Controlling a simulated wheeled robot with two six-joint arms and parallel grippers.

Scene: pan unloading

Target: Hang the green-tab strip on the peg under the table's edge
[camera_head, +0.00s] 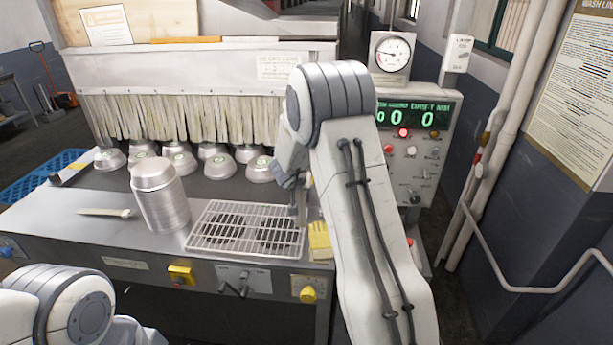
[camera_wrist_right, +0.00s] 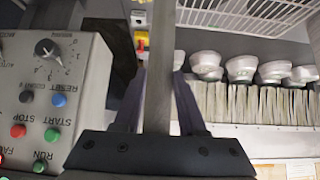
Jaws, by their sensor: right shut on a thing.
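My right gripper (camera_head: 295,183) is over the table's right part, beside the wire rack, and mostly hidden by my arm. In the right wrist view my right gripper (camera_wrist_right: 158,100) is shut on a long grey strip (camera_wrist_right: 159,60), which runs up out of the picture from between the fingers. No green tab shows on it. Another pale strip (camera_head: 106,212) lies on the table (camera_head: 75,232) at the left. A panel with dark levers is on the table's front; I cannot tell whether a peg is there. My left gripper is out of view; only its arm shows at the lower left.
A stack of metal pans (camera_head: 160,200) stands left of the wire rack (camera_head: 247,229). Several upturned pans sit before the strip curtain (camera_head: 175,117). A yellow cloth (camera_head: 319,240) lies at the table's front right. A control box (camera_head: 415,150) stands behind my right arm.

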